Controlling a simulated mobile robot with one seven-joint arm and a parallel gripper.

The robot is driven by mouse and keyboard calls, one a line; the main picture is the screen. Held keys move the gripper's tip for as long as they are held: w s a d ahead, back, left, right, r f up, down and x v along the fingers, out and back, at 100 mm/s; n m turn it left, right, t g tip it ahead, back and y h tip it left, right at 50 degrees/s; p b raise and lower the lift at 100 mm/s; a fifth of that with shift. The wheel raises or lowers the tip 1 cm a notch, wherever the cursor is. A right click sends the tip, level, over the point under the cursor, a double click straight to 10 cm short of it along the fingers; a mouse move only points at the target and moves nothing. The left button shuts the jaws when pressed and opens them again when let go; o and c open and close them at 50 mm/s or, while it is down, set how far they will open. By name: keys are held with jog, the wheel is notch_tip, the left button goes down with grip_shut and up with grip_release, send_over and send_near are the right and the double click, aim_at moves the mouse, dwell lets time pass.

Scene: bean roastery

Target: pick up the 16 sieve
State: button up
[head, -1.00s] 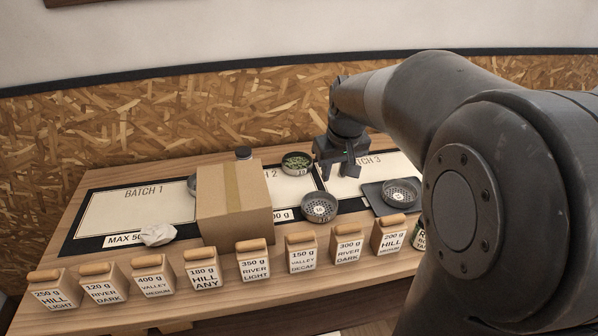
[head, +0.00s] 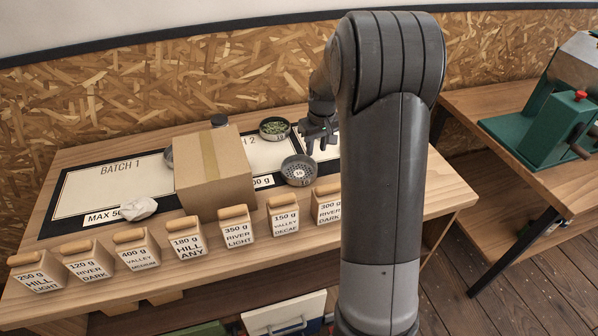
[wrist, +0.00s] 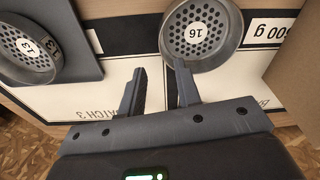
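The 16 sieve (head: 299,173) is a round grey perforated pan with a white "16" label. It lies on the table at the front of the batch 2 and batch 3 cards. It also shows in the wrist view (wrist: 207,30), upper middle right. My gripper (head: 318,142) is just behind and right of it in the head view. In the wrist view my gripper (wrist: 160,78) is open and empty. Its right finger is by the sieve's near rim; I cannot tell if they touch. The left finger is over the batch 3 card, clear of the sieve.
A cardboard box (head: 222,179) stands left of the sieve. A sieve of green beans (head: 274,128) lies behind. In the wrist view a 13 sieve (wrist: 28,50) sits on a dark tray (wrist: 90,62). Labelled bean packs (head: 238,228) line the front edge. A green machine (head: 555,110) stands at right.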

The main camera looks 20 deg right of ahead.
aim_at(314, 162)
jog(key=shift+a+f, duration=0.15)
jog(key=shift+f, duration=1.25)
jog(key=shift+a+f, duration=0.1)
jog(key=shift+f, duration=1.25)
jog(key=shift+c, duration=0.4)
grip_shut()
